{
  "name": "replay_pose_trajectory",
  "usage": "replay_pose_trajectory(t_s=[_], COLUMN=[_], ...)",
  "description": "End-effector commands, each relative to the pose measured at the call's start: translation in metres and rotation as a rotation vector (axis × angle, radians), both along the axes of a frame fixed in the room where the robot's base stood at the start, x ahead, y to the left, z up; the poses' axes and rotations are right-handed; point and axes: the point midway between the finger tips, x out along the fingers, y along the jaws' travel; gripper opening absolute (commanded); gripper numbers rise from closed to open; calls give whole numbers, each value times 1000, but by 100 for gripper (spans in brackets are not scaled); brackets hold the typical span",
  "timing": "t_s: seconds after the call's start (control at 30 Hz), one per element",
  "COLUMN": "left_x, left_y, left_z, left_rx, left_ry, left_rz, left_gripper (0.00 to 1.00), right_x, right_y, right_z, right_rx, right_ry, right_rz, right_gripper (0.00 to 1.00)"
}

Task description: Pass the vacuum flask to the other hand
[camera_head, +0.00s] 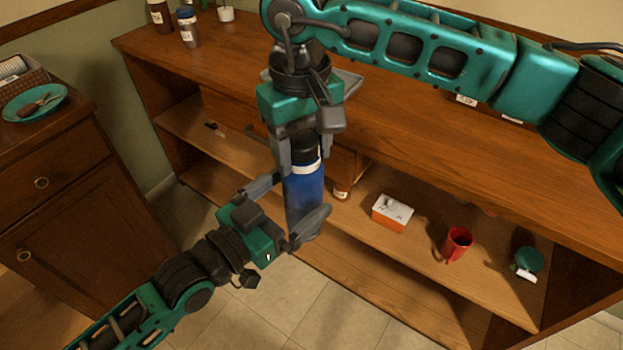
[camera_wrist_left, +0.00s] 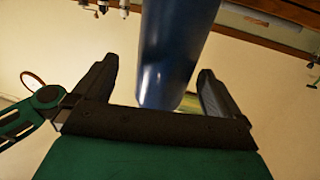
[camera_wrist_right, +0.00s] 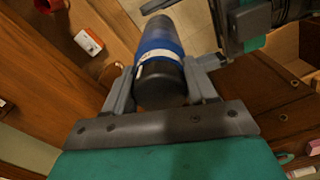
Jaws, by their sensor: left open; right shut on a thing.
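The vacuum flask (camera_head: 304,188) is blue with a black top and a white band. It hangs upright in the head view, in front of the shelf unit. My right gripper (camera_head: 307,150) is shut on its upper part from above; the black top also shows between the fingers in the right wrist view (camera_wrist_right: 160,82). My left gripper (camera_head: 292,212) is open, with its fingers on either side of the flask's lower body. In the left wrist view, the flask's lower end (camera_wrist_left: 168,75) is between the open fingers, with a visible gap to the right finger.
The wooden shelf unit (camera_head: 420,150) stands behind the grippers. Its shelf holds an orange and white box (camera_head: 392,213), a red mug (camera_head: 457,244) and a green item (camera_head: 528,260). A side cabinet with a teal plate (camera_head: 35,103) is at the left. Tiled floor lies below.

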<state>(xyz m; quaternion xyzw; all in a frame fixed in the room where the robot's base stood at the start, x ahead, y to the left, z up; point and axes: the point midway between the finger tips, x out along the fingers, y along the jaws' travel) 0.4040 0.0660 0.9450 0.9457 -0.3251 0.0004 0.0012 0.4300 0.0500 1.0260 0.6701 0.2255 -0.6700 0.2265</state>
Motion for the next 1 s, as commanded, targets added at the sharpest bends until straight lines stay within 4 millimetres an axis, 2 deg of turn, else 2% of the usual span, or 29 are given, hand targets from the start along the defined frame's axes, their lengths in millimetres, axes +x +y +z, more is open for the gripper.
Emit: replay_pose_trajectory(t_s=[0.1,0.3,0.7,0.77,1.0], left_x=[18,37,42,42,42], left_y=[-14,-28,-33,-33,-33], left_z=[1,0,0,0,0], left_rx=[-2,0,1,1,1], left_ry=[-1,0,2,2,2], left_rz=[1,1,0,0,0], left_gripper=[99,99,99,95,72], right_x=[0,0,0,0,0], right_y=[0,0,0,1,1], right_z=[1,1,1,1,1], right_rx=[1,1,2,2,3], right_ry=[-2,-2,-1,-1,-2], right_rz=[0,0,1,1,1], right_gripper=[0,0,0,0,0])
